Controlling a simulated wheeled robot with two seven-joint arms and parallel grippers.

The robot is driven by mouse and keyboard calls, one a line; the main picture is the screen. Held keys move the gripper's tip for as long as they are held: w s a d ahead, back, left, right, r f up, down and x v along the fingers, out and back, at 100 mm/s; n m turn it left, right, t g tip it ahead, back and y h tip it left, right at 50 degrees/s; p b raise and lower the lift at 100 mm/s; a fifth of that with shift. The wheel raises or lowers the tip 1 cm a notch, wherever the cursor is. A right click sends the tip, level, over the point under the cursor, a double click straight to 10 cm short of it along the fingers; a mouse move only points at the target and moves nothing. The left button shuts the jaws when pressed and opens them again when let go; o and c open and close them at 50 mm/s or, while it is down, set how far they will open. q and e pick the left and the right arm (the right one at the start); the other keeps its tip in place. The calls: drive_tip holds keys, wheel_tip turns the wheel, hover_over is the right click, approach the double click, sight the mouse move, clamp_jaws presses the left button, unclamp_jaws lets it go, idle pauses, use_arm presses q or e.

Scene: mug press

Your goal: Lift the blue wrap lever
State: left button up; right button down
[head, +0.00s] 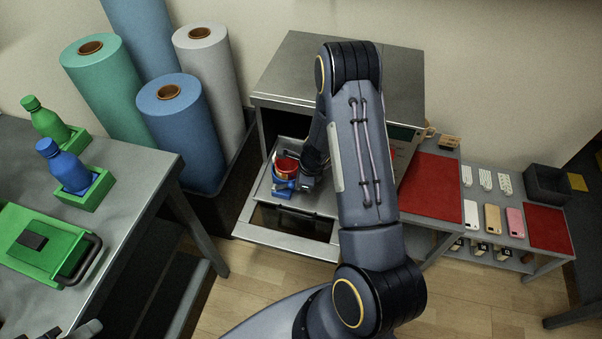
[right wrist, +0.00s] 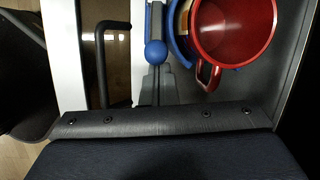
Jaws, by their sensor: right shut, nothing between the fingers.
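A red mug (head: 287,165) sits in the blue wrap (head: 282,187) on the tray of the grey press. The right wrist view shows the mug (right wrist: 235,30) from above, with its handle toward me. The blue wrap lever ends in a round blue knob (right wrist: 155,52). My right gripper (right wrist: 157,82) is shut and empty, with its fingertips at or just below the knob; I cannot tell if they touch. In the head view my right arm hides part of the press. Dark parts at the bottom left edge look like my left gripper (head: 75,331), mostly cut off.
The press housing (head: 340,75) stands behind and above the tray. A black bar handle (right wrist: 101,60) is at the tray's front. Large rolls (head: 180,130) stand left of the press. A table with bottles (head: 66,165) is at left; a shelf with phones (head: 492,217) is at right.

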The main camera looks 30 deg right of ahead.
drive_tip(key=shift+w+a, duration=0.1)
use_arm(q)
drive_tip(key=shift+r, duration=0.5)
use_arm(e)
drive_tip(key=shift+r, duration=0.1)
use_arm(q)
drive_tip(key=shift+r, duration=0.1)
use_arm(e)
drive_tip(key=shift+r, duration=0.15)
use_arm(q)
drive_tip(key=shift+r+p, duration=0.6)
drive_tip(key=shift+p, duration=0.05)
use_arm(e)
drive_tip(key=shift+r, duration=0.7)
